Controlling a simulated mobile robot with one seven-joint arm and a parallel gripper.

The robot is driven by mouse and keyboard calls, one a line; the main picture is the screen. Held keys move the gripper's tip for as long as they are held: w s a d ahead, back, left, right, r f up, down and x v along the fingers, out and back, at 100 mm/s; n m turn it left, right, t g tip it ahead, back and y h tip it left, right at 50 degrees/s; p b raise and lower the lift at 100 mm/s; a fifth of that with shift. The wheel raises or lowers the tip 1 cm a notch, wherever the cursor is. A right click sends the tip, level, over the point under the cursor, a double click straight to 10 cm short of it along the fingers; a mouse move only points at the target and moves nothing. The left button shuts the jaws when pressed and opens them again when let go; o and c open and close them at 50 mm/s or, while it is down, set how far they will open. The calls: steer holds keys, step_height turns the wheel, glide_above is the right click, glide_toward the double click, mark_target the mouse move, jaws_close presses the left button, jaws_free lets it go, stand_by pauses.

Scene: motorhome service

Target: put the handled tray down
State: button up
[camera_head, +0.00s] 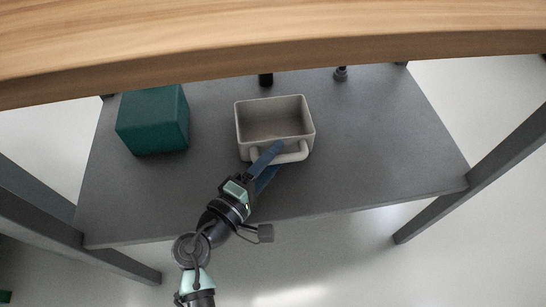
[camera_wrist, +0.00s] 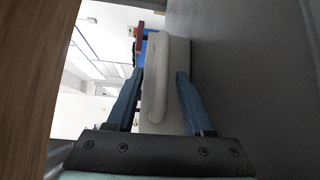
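The handled tray (camera_head: 243,128) is a beige, open, box-shaped tray, empty inside. It appears to rest upright on the grey lower shelf (camera_head: 365,140), with its bar handle (camera_head: 293,156) facing the shelf's front edge. My gripper (camera_head: 273,160) is at the handle, one finger above it and one below it. In the wrist view the handle (camera_wrist: 157,80) lies between the two blue fingers, with a visible gap on each side, so my gripper looks open around it. The underside of the tray is hidden.
A dark green box (camera_head: 153,120) stands on the shelf left of the tray. The wooden top (camera_head: 270,45) overhangs the back of the shelf. Two dark posts or fittings (camera_head: 265,80) show behind the tray. The shelf is clear to the right.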

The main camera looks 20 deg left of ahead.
steer(key=shift+r, duration=0.2)
steer(key=s+p, duration=0.1)
steer(key=s, duration=0.3)
steer(key=s+a+p, duration=0.1)
steer(key=s, duration=0.3)
steer(key=s+a+p, duration=0.1)
steer(key=s, duration=0.2)
steer(key=shift+s+r+p, duration=0.35)
steer(key=shift+s, duration=0.05)
